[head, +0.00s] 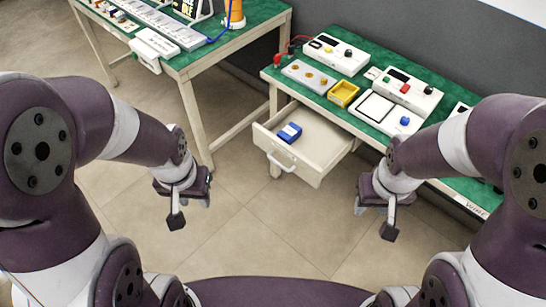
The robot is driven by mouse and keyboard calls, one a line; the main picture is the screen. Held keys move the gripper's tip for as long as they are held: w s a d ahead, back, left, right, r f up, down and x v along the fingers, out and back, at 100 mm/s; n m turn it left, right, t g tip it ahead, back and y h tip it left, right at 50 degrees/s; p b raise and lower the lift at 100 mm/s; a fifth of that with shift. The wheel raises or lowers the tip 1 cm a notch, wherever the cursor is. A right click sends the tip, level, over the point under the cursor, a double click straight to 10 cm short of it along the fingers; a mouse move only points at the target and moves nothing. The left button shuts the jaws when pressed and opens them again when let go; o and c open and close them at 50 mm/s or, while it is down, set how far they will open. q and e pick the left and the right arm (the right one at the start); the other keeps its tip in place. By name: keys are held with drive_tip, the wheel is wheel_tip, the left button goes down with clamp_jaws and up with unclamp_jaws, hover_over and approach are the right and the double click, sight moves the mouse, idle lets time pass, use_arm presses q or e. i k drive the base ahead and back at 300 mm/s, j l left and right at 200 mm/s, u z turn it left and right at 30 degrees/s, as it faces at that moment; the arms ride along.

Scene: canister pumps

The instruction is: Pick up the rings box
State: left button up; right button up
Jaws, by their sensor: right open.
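A small blue box (289,133) lies in the open drawer (318,160) of the green-topped bench; any print on it is too small to read, so I cannot confirm it is the rings box. My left gripper (178,204) hangs over the floor to the left of the drawer, apart from it; whether its jaws are open is unclear. My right gripper (376,218) is open, with nothing seen between its fingers, to the right of the drawer and nearer to me.
The green-topped bench (357,95) holds a yellow tray (343,93), a white framed pad (376,108) and control boxes with knobs. The drawer's white handle (281,163) faces me. Another green-topped table (258,14) stands at upper left. Floor in front of the drawer is clear.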

sight(291, 132)
drive_tip(key=i+j+z, duration=0.15)
drive_tip(key=i+j, duration=0.4)
drive_tip(key=i, duration=0.25)
drive_tip(key=i+j+z, duration=0.1)
drive_tip(key=i+j, duration=0.6)
